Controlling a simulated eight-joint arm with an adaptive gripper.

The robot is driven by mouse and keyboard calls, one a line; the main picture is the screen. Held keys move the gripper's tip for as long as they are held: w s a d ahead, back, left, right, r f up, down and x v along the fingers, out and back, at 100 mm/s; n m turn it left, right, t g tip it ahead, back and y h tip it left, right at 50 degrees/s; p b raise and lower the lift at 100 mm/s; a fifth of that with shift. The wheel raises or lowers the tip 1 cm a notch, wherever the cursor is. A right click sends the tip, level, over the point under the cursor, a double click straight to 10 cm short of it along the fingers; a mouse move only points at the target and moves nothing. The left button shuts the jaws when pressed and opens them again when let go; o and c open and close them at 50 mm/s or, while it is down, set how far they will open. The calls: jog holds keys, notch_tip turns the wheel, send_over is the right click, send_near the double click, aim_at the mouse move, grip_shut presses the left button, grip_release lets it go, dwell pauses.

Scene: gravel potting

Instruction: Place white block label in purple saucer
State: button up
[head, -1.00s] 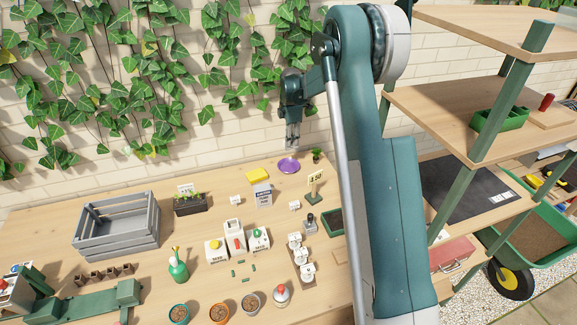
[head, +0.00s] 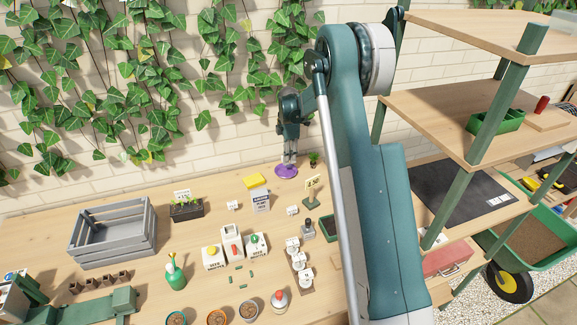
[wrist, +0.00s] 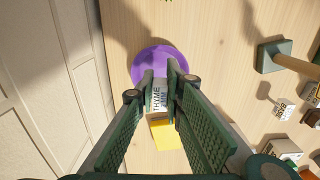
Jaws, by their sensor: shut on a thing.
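The white block label (wrist: 158,98), printed "THYME", is between the fingers of my gripper (wrist: 162,78) in the wrist view. My gripper is shut on it. The purple saucer (wrist: 150,56) shows just beyond and under the fingertips, partly hidden by them. In the head view my gripper (head: 289,162) hangs over the purple saucer (head: 285,173) at the back of the table. The held label cannot be made out there. The gap between label and saucer is hard to judge.
Other white labels (head: 292,210) lie in front. The brick wall (head: 235,150) is close behind.

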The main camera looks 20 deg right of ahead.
jog(key=shift+f, duration=0.25)
jog(key=shift+f, duration=1.85)
jog(key=shift+f, duration=0.1)
jog(key=o, duration=0.7)
notch_tip(320, 180, up, 12)
jog(key=shift+r+p, duration=0.1)
jog(key=shift+p, duration=0.2)
jog(key=shift+r, duration=0.1)
